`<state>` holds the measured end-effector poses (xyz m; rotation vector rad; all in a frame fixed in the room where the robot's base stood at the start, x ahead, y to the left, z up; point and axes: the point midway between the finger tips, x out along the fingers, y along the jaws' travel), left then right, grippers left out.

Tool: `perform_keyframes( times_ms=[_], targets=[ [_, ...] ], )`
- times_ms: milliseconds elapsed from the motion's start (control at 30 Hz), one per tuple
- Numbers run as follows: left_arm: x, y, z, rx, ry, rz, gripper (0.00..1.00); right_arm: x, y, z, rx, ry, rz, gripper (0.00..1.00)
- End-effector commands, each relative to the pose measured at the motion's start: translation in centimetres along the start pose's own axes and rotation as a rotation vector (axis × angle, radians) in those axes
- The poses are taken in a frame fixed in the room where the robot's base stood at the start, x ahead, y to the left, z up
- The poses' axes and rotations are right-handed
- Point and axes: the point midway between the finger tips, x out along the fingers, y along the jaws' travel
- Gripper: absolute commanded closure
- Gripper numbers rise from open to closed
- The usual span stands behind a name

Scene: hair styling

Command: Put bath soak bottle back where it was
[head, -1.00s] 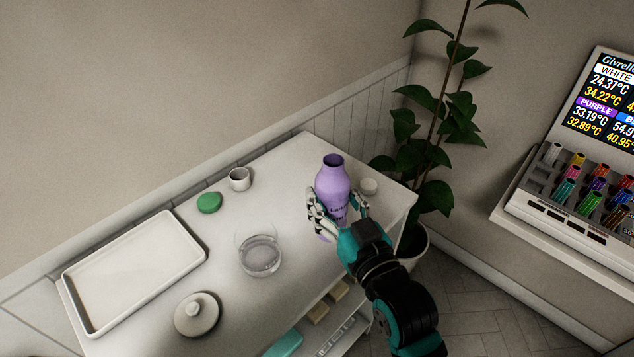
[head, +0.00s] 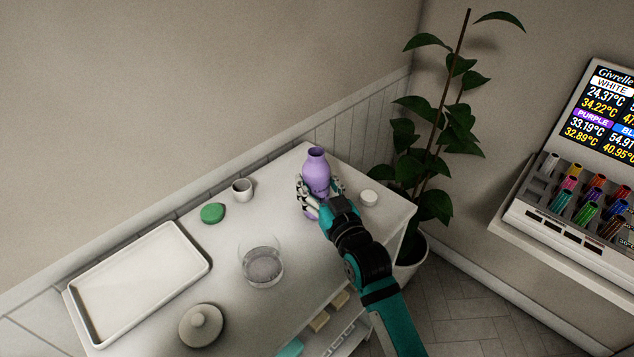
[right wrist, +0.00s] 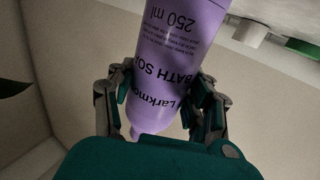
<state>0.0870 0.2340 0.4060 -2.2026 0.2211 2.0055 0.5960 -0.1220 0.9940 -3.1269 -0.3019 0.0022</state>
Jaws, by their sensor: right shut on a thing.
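The purple bath soak bottle (head: 316,172) is upright over the far right part of the white table, with its neck open at the top. My right gripper (head: 320,194) is shut around its lower body. In the right wrist view the bottle (right wrist: 180,70) fills the middle, with its label upside down, between the two fingers (right wrist: 165,105). Whether its base touches the table is hard to tell. My left gripper is not in view.
The white table (head: 225,290) also holds a tray (head: 190,237), a glass bowl (head: 262,268), a lidded pot or lid (head: 202,326), a green disc (head: 213,213) and a white cup (head: 242,190). A plant (head: 440,130) stands beyond the right edge.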

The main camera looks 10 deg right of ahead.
Motion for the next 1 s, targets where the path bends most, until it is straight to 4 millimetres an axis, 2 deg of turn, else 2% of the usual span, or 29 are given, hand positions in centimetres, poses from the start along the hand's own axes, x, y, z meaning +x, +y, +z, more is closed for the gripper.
perform_keyframes(
  times_ms=[333,367,533,867,1000],
  targets=[
    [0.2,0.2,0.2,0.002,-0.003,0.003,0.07,0.0,0.0,0.3,0.000,0.001,0.000,0.89],
    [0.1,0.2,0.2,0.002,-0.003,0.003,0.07,0.0,0.0,0.3,0.000,0.001,0.000,0.46],
    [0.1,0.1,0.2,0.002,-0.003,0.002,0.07,0.0,0.0,0.3,0.000,0.001,0.000,0.25],
    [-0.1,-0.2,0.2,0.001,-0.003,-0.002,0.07,0.0,0.0,-0.2,0.000,0.002,0.000,0.25],
    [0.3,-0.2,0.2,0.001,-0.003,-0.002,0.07,-1.9,0.0,0.2,0.000,-0.002,0.000,0.25]
  ],
)
